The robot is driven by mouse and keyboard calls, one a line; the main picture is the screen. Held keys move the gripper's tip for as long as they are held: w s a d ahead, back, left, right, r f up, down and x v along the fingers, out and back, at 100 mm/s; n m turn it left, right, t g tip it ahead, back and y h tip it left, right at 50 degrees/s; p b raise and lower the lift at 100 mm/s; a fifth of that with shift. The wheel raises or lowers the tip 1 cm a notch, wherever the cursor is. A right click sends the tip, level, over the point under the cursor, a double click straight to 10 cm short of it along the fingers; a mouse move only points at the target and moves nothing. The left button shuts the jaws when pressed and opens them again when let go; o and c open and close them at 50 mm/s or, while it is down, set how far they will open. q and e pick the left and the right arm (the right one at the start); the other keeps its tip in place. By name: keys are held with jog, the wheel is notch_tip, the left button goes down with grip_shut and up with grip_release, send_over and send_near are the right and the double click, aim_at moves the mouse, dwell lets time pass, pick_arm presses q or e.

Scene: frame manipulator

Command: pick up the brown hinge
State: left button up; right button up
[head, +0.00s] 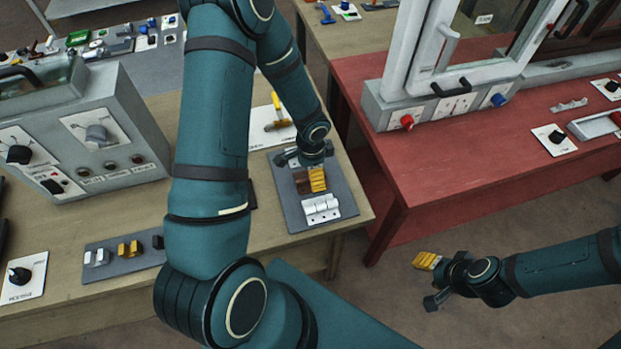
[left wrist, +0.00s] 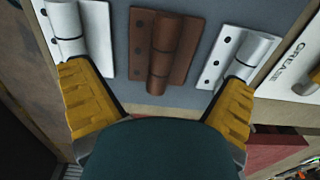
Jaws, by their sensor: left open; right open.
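The brown hinge (left wrist: 165,50) lies on a grey panel (left wrist: 196,95), upright in the middle of the left wrist view, with its barrel running down its centre. It also shows in the head view (head: 301,182), partly covered by my left gripper. My left gripper (left wrist: 160,104) is open, its yellow fingertips on either side of the hinge's lower end and apart from it. In the head view my left gripper (head: 316,179) is over the panel and one fingertip is hidden. My right gripper (head: 431,281) is open and empty above the floor at lower right.
A silver hinge (left wrist: 234,58) lies right of the brown one and another (left wrist: 72,28) lies left, both close to my left fingertips. A white card marked GREASE (left wrist: 304,60) lies beside the panel. A grey control box (head: 100,140) stands left; a red table (head: 470,150) stands right.

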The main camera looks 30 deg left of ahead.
pick_arm(q)
notch_tip(320, 180, down, 4)
jog(key=shift+w+r, duration=0.15)
jog(key=shift+r, duration=0.05)
grip_shut()
